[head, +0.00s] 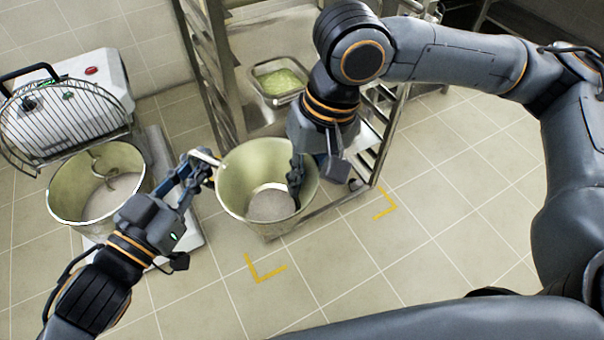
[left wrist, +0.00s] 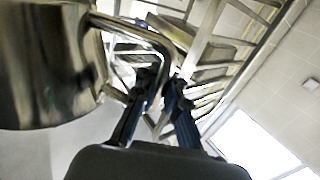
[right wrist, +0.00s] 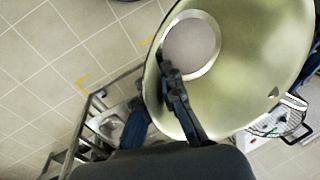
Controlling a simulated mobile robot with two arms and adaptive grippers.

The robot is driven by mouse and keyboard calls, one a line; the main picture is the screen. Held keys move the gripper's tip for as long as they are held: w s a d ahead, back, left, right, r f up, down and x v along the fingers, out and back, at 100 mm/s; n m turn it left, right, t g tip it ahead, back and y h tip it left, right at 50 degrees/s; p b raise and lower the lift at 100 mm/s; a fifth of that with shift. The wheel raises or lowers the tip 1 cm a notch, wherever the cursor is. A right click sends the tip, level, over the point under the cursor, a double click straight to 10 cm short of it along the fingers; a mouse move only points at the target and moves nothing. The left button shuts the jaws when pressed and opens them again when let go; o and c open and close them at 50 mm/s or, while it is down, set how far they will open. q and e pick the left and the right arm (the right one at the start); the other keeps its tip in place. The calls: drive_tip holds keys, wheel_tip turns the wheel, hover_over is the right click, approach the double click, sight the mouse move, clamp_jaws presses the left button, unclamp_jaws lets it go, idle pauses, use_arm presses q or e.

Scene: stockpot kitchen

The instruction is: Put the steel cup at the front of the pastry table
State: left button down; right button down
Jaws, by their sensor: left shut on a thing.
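A large steel pot (head: 240,170) hangs between my two arms in the head view, its open mouth facing the camera. It looks empty. My left gripper (head: 199,168) is shut on its side handle (left wrist: 135,32), a metal loop seen in the left wrist view. My right gripper (head: 296,172) is at the opposite rim. In the right wrist view one finger lies inside the pot (right wrist: 240,75) and the other outside it. Whether they pinch the wall is unclear. I make out no smaller steel cup and no pastry table.
A mixer (head: 90,90) with a wire guard and a steel bowl (head: 70,190) stands at the left. A metal rack (head: 210,70) behind the pot holds a tray of green food (head: 280,82). Yellow corner marks (head: 265,272) lie on the open tiled floor in front.

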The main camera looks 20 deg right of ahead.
use_arm(q)
drive_tip(key=c, duration=1.3)
unclamp_jaws()
drive_tip(key=shift+f, duration=0.1)
drive_tip(key=shift+s+a+f+n+t+y, duration=0.1)
drive_tip(key=shift+a+f+n+t+y, duration=0.25)
drive_tip(key=shift+a, duration=0.1)
drive_tip(key=s+a+f+n+t+y, duration=0.1)
drive_tip(key=a+f+n+y, duration=0.1)
drive_tip(key=a+f+y, duration=0.1)
drive_tip(key=s+a+f+n+t+y, duration=0.1)
drive_tip(key=a+f+n+y, duration=0.1)
drive_tip(key=a+f+y, duration=0.1)
drive_tip(key=s+a+f+n+t+y, duration=0.1)
drive_tip(key=a+f+n+y, duration=0.2)
drive_tip(key=a+y, duration=0.2)
drive_tip(key=shift+s+a+f, duration=0.1)
drive_tip(key=shift+s+a, duration=0.3)
drive_tip(key=shift+a, duration=0.1)
drive_tip(key=shift+t, duration=0.25)
